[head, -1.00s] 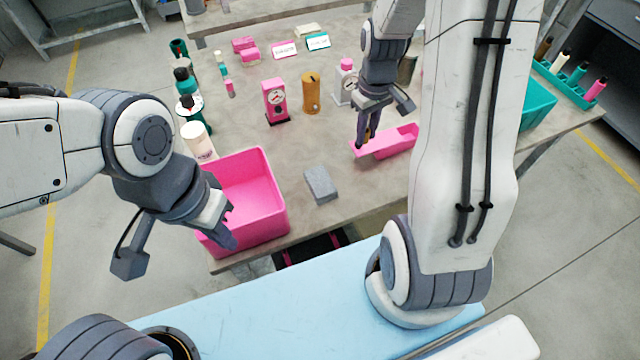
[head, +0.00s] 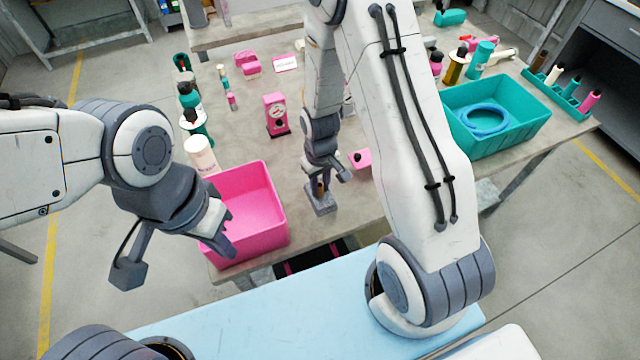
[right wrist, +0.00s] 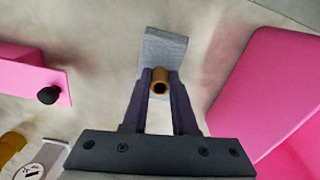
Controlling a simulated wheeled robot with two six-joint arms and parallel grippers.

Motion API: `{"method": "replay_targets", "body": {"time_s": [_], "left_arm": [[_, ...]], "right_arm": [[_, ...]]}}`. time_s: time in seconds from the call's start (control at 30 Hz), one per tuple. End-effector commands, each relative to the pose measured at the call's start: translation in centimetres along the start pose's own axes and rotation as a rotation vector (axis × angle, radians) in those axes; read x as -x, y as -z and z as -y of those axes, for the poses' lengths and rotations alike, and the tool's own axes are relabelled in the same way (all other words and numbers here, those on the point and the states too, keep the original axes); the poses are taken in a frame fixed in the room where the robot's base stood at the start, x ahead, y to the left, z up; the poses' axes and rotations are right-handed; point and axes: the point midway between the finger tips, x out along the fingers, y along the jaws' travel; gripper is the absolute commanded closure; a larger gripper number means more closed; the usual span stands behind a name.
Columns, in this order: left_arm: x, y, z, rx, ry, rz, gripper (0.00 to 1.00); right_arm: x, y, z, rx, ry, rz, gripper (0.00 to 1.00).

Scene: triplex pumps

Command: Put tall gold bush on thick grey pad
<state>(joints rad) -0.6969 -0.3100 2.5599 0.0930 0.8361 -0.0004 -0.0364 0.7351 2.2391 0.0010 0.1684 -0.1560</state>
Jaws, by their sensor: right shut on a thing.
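The tall gold bush (right wrist: 160,82) is a small hollow cylinder. My right gripper (right wrist: 161,88) is shut on it, with a finger on each side, and the bush stands roughly upright. The thick grey pad (right wrist: 164,48) is a flat rectangular block on the table. In the head view the right gripper (head: 320,184) is over the pad (head: 322,207), and partly hides it and the bush. I cannot tell whether the bush touches the pad. My left gripper (head: 224,226) looks open and empty, over the left side of the pink bin.
The pink bin (head: 265,240) stands left of the pad. A pink gauge block (head: 276,114) and bottles stand farther back. A teal bin (head: 515,140) holding a blue ring is at the right.

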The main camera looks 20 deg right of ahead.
Motion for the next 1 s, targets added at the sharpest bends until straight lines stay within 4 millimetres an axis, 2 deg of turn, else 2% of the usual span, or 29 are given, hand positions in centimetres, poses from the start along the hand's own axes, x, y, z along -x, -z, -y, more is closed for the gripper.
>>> {"method": "replay_targets", "body": {"time_s": [0.4,0.43,0.47,0.5,0.8,1.0], "left_arm": [[-0.4,0.0,0.0,0.000,0.000,0.000,1.00],[-0.2,0.0,0.0,0.000,0.000,0.000,1.00],[-0.2,0.0,0.0,0.000,0.000,0.000,1.00],[-0.2,0.0,0.0,0.000,0.000,0.000,1.00],[-0.1,0.0,0.0,0.000,0.000,0.000,1.00],[-0.2,0.0,0.0,0.000,0.000,0.000,1.00]], "right_arm": [[-0.7,0.0,-0.1,0.000,0.000,-0.001,1.00],[-0.5,0.0,-0.1,0.000,0.000,-0.002,0.62],[-0.5,0.0,-0.1,0.000,0.000,-0.002,0.51],[-0.5,0.0,-0.1,0.000,0.000,-0.001,0.44],[-0.4,0.0,0.0,0.000,0.000,-0.001,0.44],[1.4,0.1,-0.1,0.000,-0.001,-0.006,0.44]]}}
